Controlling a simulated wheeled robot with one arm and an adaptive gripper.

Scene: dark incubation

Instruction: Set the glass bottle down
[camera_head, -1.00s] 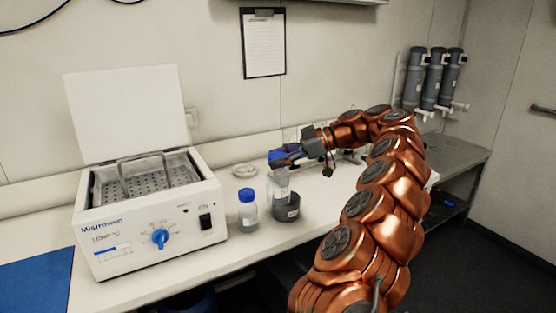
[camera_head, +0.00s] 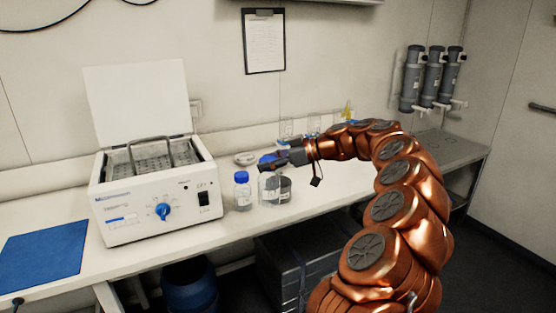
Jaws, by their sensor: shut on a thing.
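My gripper (camera_head: 268,162) is shut on the blue cap of a clear glass bottle (camera_head: 268,190). The bottle hangs upright below the fingers, its base at or just above the white bench top; I cannot tell whether it touches. A second clear bottle with a blue cap (camera_head: 242,194) stands on the bench just left of the held one. A dark grey pot (camera_head: 286,188) stands just right of the held bottle, partly hidden behind it. The fingers hide most of the held bottle's cap.
A white water bath (camera_head: 150,205) with its lid up stands to the left, and a blue mat (camera_head: 43,248) lies beyond it. A small white dish (camera_head: 245,159) and several clear glass vessels (camera_head: 313,123) are at the back. The bench front right of the pot is clear.

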